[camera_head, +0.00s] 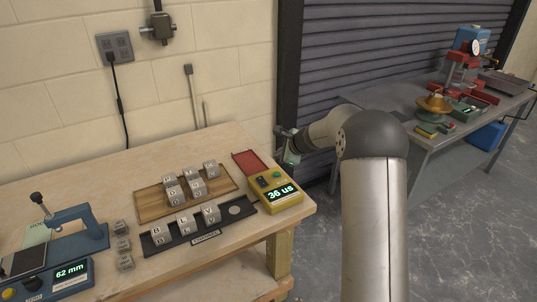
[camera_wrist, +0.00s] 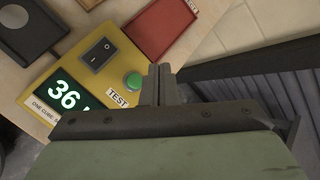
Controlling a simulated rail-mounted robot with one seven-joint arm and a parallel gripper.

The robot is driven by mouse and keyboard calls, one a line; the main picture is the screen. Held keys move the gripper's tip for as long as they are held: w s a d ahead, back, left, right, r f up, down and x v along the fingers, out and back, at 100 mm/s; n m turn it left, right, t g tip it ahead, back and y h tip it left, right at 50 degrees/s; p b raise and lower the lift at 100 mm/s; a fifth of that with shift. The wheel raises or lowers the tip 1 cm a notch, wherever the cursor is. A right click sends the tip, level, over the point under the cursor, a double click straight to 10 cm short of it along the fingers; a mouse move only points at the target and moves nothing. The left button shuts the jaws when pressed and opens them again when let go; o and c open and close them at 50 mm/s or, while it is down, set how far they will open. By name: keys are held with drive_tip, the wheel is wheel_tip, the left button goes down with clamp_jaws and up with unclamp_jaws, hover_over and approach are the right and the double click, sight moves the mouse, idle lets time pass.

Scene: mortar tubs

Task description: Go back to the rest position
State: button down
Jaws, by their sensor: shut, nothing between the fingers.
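My gripper (camera_wrist: 160,86) is shut and empty in the wrist view, its two narrow fingers together beside the green button of the yellow tester (camera_wrist: 92,68). The head view shows my gripper (camera_head: 281,133) small, above the right rear edge of the wooden bench, partly hidden by the arm. The yellow tester (camera_head: 287,201) reads "36 us" and has a red pad (camera_head: 246,160) behind it. I cannot tell from these views how high the fingertips are above the tester.
Several lettered grey cubes stand on a wooden tray (camera_head: 153,211) and a black tray (camera_head: 159,246). More cubes (camera_head: 122,245) stand near a blue gauge (camera_head: 58,272) reading "62 mm". A grey metal table (camera_head: 401,102) stands right, before a dark shutter (camera_head: 345,45).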

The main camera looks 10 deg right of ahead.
drive_tip(key=s+a+r+n+g, duration=0.15)
drive_tip(key=s+n, duration=0.25)
drive_tip(key=s, duration=0.4)
drive_tip(key=s+a+r+n+g+h, duration=0.1)
drive_tip(key=s+a+r+n, duration=0.2)
drive_tip(key=s, duration=0.5)
drive_tip(key=s+r+n+g, duration=0.2)
drive_tip(key=s+n, duration=0.2)
drive_tip(key=s, duration=0.4)
drive_tip(key=s+d+f+n+g+h, duration=0.1)
drive_tip(key=s+n, duration=0.3)
drive_tip(key=s, duration=0.8)
drive_tip(key=s+d+f+n+g+h, duration=0.1)
drive_tip(key=s+n, duration=0.4)
drive_tip(key=s, duration=0.7)
drive_tip(key=shift+d+n+g+h, duration=0.35)
drive_tip(key=shift+d+h, duration=0.4)
drive_tip(key=shift+h, duration=0.25)
